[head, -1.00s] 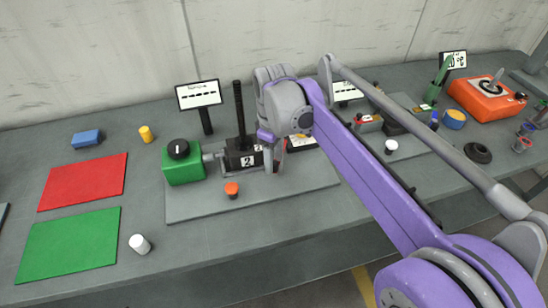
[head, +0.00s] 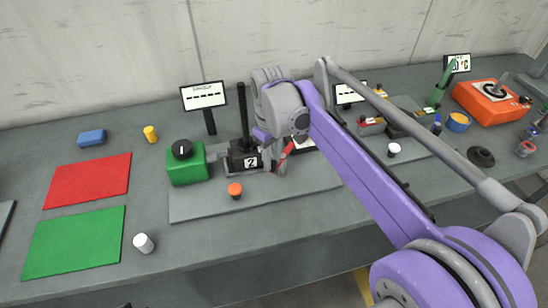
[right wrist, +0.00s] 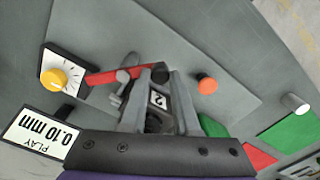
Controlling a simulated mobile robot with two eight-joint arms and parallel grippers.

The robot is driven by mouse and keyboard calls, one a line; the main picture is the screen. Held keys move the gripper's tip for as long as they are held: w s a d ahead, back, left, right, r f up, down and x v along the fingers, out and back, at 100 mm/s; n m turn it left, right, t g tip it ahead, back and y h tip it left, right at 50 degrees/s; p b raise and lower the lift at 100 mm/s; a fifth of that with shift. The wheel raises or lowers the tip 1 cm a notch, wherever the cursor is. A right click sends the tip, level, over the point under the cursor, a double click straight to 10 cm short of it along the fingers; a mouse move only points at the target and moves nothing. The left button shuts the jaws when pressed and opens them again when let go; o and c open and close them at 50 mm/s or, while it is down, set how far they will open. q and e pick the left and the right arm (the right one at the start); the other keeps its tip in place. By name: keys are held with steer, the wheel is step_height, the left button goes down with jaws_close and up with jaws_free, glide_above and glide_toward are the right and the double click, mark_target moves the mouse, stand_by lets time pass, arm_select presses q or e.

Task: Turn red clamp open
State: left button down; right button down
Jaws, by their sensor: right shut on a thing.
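The jack block (head: 243,162) bears a "2" label and an upright black post.
A green box with a black knob (head: 186,163) stands left of the jack. An orange button (head: 235,191) sits on the grey plate (head: 200,210) in front. Red and green mats, a white cylinder (head: 143,243) and a display (head: 203,96) are nearby.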

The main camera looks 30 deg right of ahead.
steer(key=c, duration=0.7)
jaws_free()
steer(key=shift+o, duration=0.2)
steer(key=shift+r, duration=0.15)
step_height(320, 180, up, 11)
steer(key=shift+f+p, duration=0.2)
steer(key=shift+p, duration=0.25)
steer(key=s+a+f+m+t, duration=0.1)
steer(key=s+a+f, duration=0.1)
steer(key=s+f, duration=0.3)
steer(key=s+a+f+m+t, duration=0.1)
steer(key=s+f+t, duration=0.1)
steer(key=s+f, duration=0.4)
steer(key=s+a+f+m+t+p, duration=0.1)
steer(key=s+a+f+t, duration=0.1)
steer(key=s+f, duration=0.3)
steer(key=shift+s+a+f, duration=0.1)
steer(key=shift+a+f, duration=0.1)
steer(key=shift+f, duration=0.75)
steer(key=shift+s+a+f, duration=0.1)
steer(key=shift+a+f, duration=0.05)
steer(key=shift+f, duration=0.75)
